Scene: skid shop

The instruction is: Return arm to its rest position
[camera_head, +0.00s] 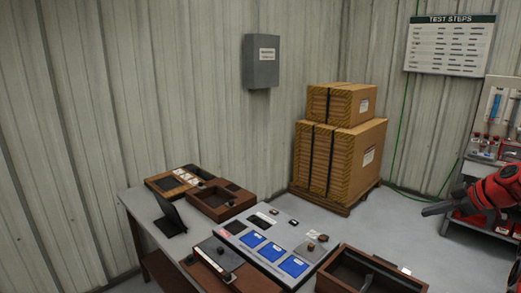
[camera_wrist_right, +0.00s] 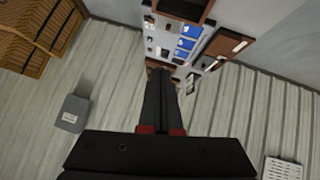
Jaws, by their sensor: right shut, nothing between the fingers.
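My right gripper (camera_head: 428,210) is at the right edge of the head view, with dark fingers pointing left from a red wrist. It is raised over the floor, to the right of the workbench and apart from it. In the right wrist view my right gripper (camera_wrist_right: 161,78) shows its dark fingers pressed together, with nothing between them. My left gripper is in neither view.
The workbench (camera_head: 144,208) holds a panel with blue pads (camera_head: 268,252), several wooden trays, a dark stand (camera_head: 171,217) and a wooden box (camera_head: 335,282). Stacked cartons (camera_head: 340,160) stand on a pallet behind. A rack (camera_head: 495,150) stands at right. Floor between is clear.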

